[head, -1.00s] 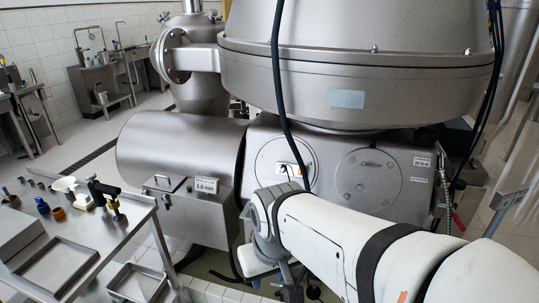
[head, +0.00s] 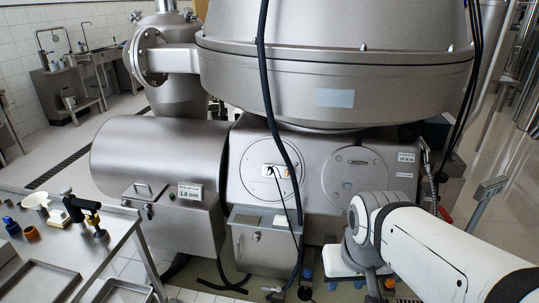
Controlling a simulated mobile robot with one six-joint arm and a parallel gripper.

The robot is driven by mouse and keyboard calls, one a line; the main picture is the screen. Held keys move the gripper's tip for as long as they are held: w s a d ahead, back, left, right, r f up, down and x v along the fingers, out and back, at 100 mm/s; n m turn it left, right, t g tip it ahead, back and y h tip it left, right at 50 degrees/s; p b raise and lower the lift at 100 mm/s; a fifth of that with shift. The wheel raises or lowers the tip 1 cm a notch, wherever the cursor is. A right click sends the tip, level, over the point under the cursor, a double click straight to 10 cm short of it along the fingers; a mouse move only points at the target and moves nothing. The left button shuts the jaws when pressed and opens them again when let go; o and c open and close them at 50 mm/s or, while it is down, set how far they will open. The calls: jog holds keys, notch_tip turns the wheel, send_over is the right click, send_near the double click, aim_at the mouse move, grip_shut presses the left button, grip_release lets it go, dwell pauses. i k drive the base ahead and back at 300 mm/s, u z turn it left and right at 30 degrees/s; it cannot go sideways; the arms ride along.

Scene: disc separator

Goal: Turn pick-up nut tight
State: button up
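The steel disc separator (head: 335,72) fills the middle of the head view, with two round cover plates on the front of its base, a left one (head: 262,191) and a right one (head: 347,192). A small sign (head: 190,192) on a box at the left seems to read "pick-up gap 1.0 mm". I cannot make out the pick-up nut. My white arm comes in from the right, in front of the base. My gripper (head: 373,288) hangs below the wrist at the bottom edge, partly cut off. Its fingers are too unclear to tell open from shut.
A steel bench (head: 118,222) with several small parts stands at the left. A small steel cabinet (head: 250,250) stands before the left cover. Black cables hang in front of the separator. A signpost (head: 488,190) stands at the right. Open floor lies beyond it.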

aim_at(267, 173)
jog(key=u, duration=0.05)
jog(key=i, duration=1)
jog(key=z, duration=0.05)
